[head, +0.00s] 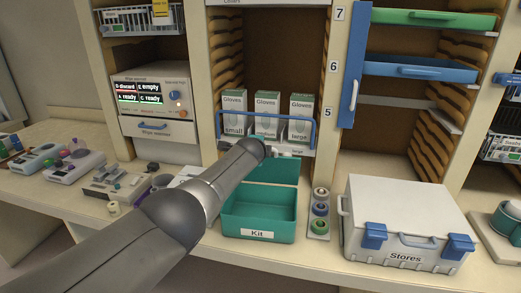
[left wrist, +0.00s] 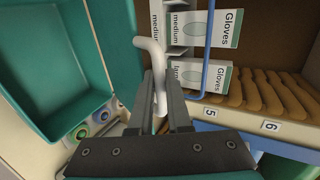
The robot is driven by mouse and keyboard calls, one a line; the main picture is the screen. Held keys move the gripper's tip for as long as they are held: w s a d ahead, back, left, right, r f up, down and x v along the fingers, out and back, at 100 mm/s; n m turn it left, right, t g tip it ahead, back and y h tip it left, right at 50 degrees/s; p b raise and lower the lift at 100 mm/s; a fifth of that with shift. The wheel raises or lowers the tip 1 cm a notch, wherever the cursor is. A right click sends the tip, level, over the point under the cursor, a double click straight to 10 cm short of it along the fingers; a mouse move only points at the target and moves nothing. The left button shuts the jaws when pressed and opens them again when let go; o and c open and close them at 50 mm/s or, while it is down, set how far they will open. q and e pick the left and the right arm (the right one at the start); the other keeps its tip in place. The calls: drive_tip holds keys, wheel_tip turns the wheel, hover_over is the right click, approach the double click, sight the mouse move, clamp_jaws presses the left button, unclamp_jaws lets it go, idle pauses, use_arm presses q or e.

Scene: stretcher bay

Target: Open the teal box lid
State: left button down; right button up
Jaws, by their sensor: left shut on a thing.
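The teal box (head: 258,222), labelled Kit, stands on the counter, and I see into its empty inside. Its teal lid (head: 278,172) stands raised at the box's back edge, so the box is open. My left arm reaches in over the box's left side, and my left gripper (head: 283,152) is at the top of the lid. In the left wrist view the fingers (left wrist: 163,98) are shut on a pale bent handle (left wrist: 150,50) beside the teal lid (left wrist: 117,30). The box (left wrist: 60,80) shows at left there. My right gripper is not in view.
A shelf with glove boxes (head: 267,110) behind a blue rail (head: 300,140) is close behind the lid. A stand with round coloured items (head: 320,209) and a white Stores box (head: 405,210) stand to the right. Small devices (head: 115,184) crowd the counter at left.

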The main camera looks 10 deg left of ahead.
use_arm(q)
drive_tip(key=shift+f, duration=0.15)
drive_tip(key=c, duration=0.9)
unclamp_jaws()
drive_tip(key=shift+c, duration=0.2)
drive_tip(key=shift+o, duration=0.3)
drive_tip(key=shift+s, duration=0.15)
drive_tip(key=shift+f, duration=0.1)
drive_tip(key=p+v, duration=0.6)
drive_tip(key=v, duration=0.9)
drive_tip(key=shift+r, duration=0.45)
